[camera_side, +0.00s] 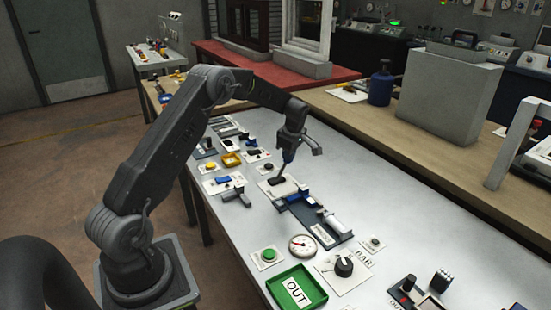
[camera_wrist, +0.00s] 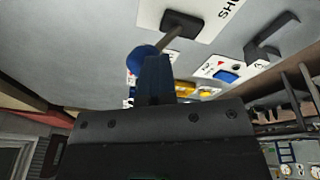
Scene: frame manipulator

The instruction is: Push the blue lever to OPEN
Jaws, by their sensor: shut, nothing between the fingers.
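The lever has a round blue knob (camera_wrist: 141,60) on a grey rod that rises at a tilt from a black base (camera_wrist: 181,23). The base sits on a white plate (camera_wrist: 150,13) with partly cut-off lettering that begins "SH". In the side view the black base (camera_side: 277,181) and its plate lie on the grey table below my gripper (camera_side: 288,156). My gripper is shut and empty, with its fingertips (camera_wrist: 156,72) right beside the knob in the wrist view. I cannot tell whether they touch it. No OPEN label is readable.
A blue-handled slide fixture (camera_side: 318,222) lies in front of the lever plate.

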